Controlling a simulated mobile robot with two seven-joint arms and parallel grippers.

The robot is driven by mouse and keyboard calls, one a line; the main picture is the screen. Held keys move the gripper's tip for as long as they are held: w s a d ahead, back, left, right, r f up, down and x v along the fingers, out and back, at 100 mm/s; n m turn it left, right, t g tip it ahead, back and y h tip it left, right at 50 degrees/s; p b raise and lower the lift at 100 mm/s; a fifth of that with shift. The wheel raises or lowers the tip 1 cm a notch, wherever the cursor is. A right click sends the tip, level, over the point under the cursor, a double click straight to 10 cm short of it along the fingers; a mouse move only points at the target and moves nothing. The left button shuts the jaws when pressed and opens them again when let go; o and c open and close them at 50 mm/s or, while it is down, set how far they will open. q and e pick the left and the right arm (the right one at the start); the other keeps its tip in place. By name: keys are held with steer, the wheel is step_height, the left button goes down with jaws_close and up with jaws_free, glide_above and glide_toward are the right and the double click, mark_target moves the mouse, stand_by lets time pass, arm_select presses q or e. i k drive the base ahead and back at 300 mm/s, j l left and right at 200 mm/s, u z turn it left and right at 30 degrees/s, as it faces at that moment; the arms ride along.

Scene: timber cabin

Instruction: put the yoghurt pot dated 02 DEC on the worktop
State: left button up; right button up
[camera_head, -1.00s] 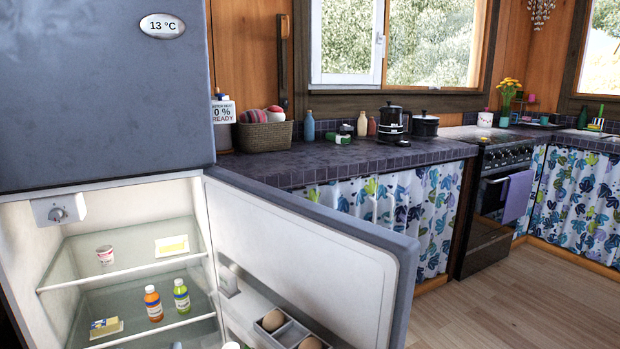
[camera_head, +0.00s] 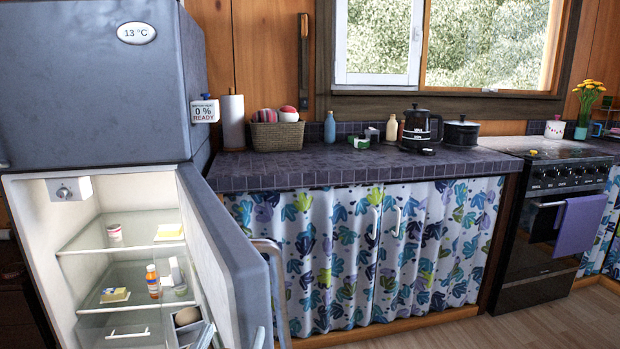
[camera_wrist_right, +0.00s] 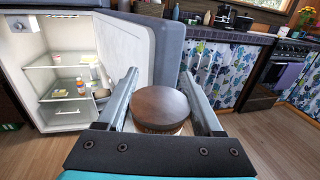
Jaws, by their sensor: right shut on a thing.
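My right gripper (camera_wrist_right: 160,76) shows in the right wrist view, its two grey fingers shut on a round thing with a brown top (camera_wrist_right: 160,103) and a paler side. The worktop (camera_head: 270,168) is the dark tiled counter along the back wall, right of the fridge. A small white and red pot (camera_head: 114,232) stands on the upper shelf of the open fridge; its date is too small to read. My left gripper is not in view.
The open fridge door (camera_head: 225,260) juts out before the worktop's left end. A paper roll (camera_head: 233,122), wicker basket (camera_head: 277,136), bottles, kettle (camera_head: 421,126) and dark pot (camera_head: 461,134) line the worktop's back. Its front strip is mostly clear. The stove (camera_head: 553,220) stands at right.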

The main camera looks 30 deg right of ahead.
mark_target(305, 163)
steer(key=i+l, duration=0.1)
steer(key=l, duration=0.85)
steer(key=i+l, duration=0.1)
steer(key=l, duration=0.85)
steer(key=i+l, duration=0.5)
steer(key=i, duration=0.15)
steer(key=i+l, duration=0.5)
steer(key=i, duration=0.2)
